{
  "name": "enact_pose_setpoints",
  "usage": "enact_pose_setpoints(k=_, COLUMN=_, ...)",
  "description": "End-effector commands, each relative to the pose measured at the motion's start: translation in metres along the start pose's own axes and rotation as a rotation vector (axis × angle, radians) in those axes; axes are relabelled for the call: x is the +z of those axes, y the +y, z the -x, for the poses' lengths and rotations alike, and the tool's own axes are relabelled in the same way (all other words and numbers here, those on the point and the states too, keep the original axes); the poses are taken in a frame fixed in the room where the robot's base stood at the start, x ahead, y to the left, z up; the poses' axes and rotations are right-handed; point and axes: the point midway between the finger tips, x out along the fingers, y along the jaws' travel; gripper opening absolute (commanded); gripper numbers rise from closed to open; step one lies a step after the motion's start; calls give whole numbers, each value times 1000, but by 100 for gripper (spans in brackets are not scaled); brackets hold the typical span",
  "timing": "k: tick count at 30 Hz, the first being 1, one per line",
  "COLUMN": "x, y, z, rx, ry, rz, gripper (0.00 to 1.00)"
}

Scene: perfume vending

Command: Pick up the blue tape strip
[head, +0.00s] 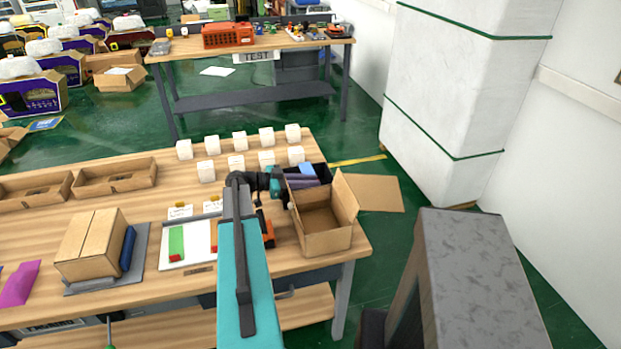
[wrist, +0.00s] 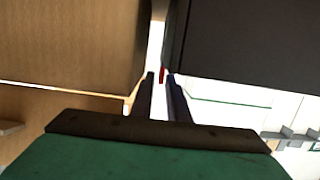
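I cannot single out a blue tape strip with certainty. A dark blue, elongated item (head: 128,248) lies against the right side of a closed cardboard box (head: 88,247) on a grey mat. A white board (head: 200,243) bears a green strip (head: 176,244) and small red pieces; my arm hides its surroundings in part. My gripper (head: 284,192) is by the open cardboard box (head: 328,238) and the black bin beside it. In the wrist view my gripper's two dark fingers (wrist: 161,88) stand slightly apart, with light showing between them and nothing visibly held.
The black bin (head: 323,172) holds blue and purple items. Several white cubes (head: 239,141) stand in rows behind my arm. Large brown (wrist: 70,45) and black (wrist: 245,45) surfaces flank my fingers closely. Cardboard trays (head: 115,178) and a purple item (head: 19,284) are at the left.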

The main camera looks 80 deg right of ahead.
Motion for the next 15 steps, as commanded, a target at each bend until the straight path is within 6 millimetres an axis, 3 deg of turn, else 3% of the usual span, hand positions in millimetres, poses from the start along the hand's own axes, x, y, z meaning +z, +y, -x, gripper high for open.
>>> enact_pose_setpoints(k=2, x=0, y=0, z=0, rx=0, ry=0, rz=0, gripper=12)
enact_pose_setpoints(k=4, x=0, y=0, z=0, rx=0, ry=0, rz=0, gripper=0)
enact_pose_setpoints(k=15, x=0, y=0, z=0, rx=-1, ry=0, rz=0, gripper=0)
